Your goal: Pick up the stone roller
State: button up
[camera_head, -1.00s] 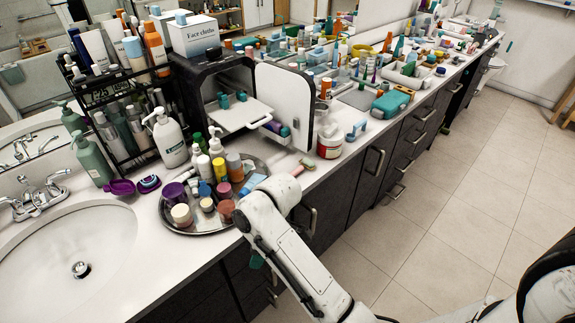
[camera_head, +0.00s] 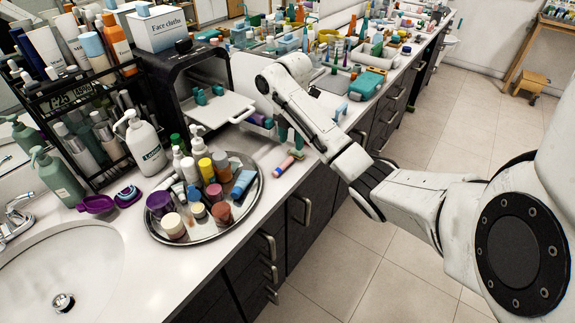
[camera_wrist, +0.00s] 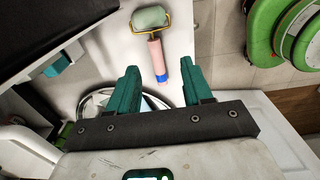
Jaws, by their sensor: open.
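The stone roller lies on the white counter near its front edge. In the wrist view, the stone roller (camera_wrist: 154,35) has a pale green stone head in a gold frame, with a pink handle and a blue end. Its handle points toward my gripper (camera_wrist: 162,76), which is open with two teal fingers. The blue end appears between the fingertips, and nothing is held. In the head view, the roller's pink and blue handle (camera_head: 287,164) shows below my gripper (camera_head: 290,134); its head is mostly hidden. The height gap is hard to tell.
A round metal tray (camera_head: 236,226) crowded with bottles and jars stands left of the roller. A black cabinet (camera_head: 165,95) with an open white shelf (camera_head: 228,106) is behind. Many items crowd the far counter. The counter's front edge is close.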

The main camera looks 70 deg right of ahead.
aim_at(289, 159)
notch_tip(289, 159, down, 3)
jog(key=shift+r+b, duration=0.2)
jog(key=shift+b, duration=0.4)
jog(key=shift+w+f+p, duration=0.2)
jog(key=shift+f+p, duration=0.05)
jog(key=shift+f, duration=1.05)
jog(key=shift+w+f+p, duration=0.2)
jog(key=shift+f, duration=1.1)
grip_shut()
